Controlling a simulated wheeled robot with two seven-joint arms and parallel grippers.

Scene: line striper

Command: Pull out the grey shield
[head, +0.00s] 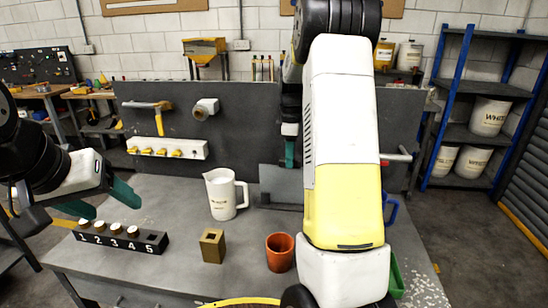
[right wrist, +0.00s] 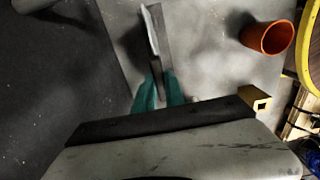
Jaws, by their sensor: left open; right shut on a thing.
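The grey shield (head: 275,182) is a flat grey plate at the back middle of the table, in front of the dark panel. My right arm hides its right part in the head view. My right gripper (head: 290,154) points down at its top edge. In the right wrist view the teal fingers (right wrist: 158,90) are shut on the shield (right wrist: 153,35), seen nearly edge-on. I cannot tell whether the shield touches the table. My left gripper (head: 98,200) is open and empty at the left, above the numbered black block.
A white jug (head: 222,196) stands just left of the shield. A brass-coloured block (head: 212,246) and an orange-brown cup (head: 280,252) stand nearer the front. The black block (head: 140,241) holds several pale-topped pieces. The dark upright panel (head: 240,120) closes off the back.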

